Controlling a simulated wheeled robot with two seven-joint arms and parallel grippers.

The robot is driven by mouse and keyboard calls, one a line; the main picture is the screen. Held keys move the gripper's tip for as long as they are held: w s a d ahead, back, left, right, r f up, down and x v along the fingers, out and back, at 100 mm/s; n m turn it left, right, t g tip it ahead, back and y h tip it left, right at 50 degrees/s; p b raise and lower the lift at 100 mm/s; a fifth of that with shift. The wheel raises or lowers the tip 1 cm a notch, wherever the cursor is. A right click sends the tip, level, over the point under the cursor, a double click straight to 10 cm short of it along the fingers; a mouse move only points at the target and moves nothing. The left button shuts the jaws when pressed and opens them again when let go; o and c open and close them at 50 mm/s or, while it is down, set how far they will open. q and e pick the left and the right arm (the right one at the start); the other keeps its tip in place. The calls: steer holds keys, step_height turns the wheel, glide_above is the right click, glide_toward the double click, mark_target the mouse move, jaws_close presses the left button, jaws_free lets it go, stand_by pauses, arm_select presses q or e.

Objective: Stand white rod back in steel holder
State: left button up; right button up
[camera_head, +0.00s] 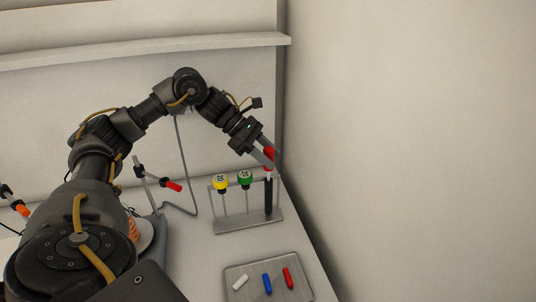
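A short white rod (240,282) lies in a shallow grey tray (262,265) at the front. A steel holder (246,228) stands behind the tray. It carries a yellow-capped piece (220,182), a green-capped piece (245,178) and, at its right end, a dark tube (268,197) below a red top (269,152). My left gripper (267,153) is above the holder's right end, its fingers on both sides of the red top. I cannot tell whether they press on it. My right gripper is not in view.
A blue rod (267,283) and a red rod (288,278) lie in the tray beside the white one. A stand with a red-tipped part (173,186) is left of the holder. A wall (400,150) closes off the right; a shelf (150,48) runs above.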

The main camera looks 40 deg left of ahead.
arm_select(q)
steer(key=shift+o, duration=0.5)
steer(key=shift+a+r+b, duration=0.1)
steer(key=shift+a+b, duration=0.1)
steer(key=shift+b, duration=0.2)
steer(key=s+a+b, duration=0.1)
steer(key=s+a, duration=0.4)
steer(key=a, duration=0.6)
steer(key=shift+s+a+r, duration=0.15)
steer(key=shift+s+r, duration=0.1)
steer(key=shift+r, duration=0.05)
